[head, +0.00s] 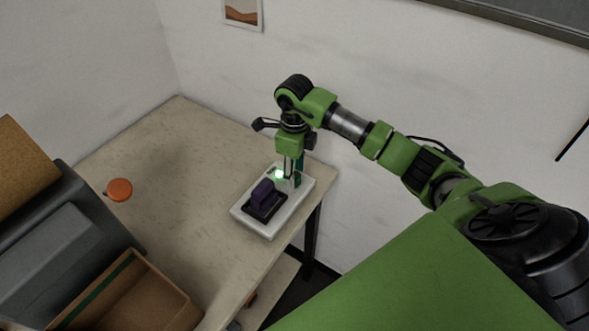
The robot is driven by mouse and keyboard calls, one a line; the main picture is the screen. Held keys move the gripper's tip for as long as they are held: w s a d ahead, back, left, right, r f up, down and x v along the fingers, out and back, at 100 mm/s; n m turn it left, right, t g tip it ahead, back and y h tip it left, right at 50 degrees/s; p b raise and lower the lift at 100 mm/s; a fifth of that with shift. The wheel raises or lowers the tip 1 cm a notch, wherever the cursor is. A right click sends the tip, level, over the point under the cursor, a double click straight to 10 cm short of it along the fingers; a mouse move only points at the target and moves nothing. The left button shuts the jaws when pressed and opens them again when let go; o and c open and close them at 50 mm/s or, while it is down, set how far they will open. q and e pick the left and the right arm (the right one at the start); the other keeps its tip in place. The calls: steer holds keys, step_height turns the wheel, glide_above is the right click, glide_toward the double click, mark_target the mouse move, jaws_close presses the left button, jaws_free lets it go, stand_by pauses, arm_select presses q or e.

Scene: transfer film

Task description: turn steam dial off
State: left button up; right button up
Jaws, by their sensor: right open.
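A white-based device (243,217) stands on the table near its right edge. A dark plate with a purple block (263,192) sits on the base. A small green light (279,174) glows behind the block, and a teal upright part (299,166) shows beside it. I cannot make out a steam dial or its setting; the gripper covers part of the device's rear. My right gripper (290,174) points down over the back of the base, open, with nothing seen between its fingers. I cannot tell whether it touches the device. My left gripper is not in view.
The beige table (190,225) has clear room left of the device. An orange round object (120,189) lies on its left part. Grey cases and an open brown box (133,295) fill the lower left. Walls stand behind the table.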

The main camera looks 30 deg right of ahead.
steer(key=shift+f, duration=0.1)
steer(key=c, duration=1.1)
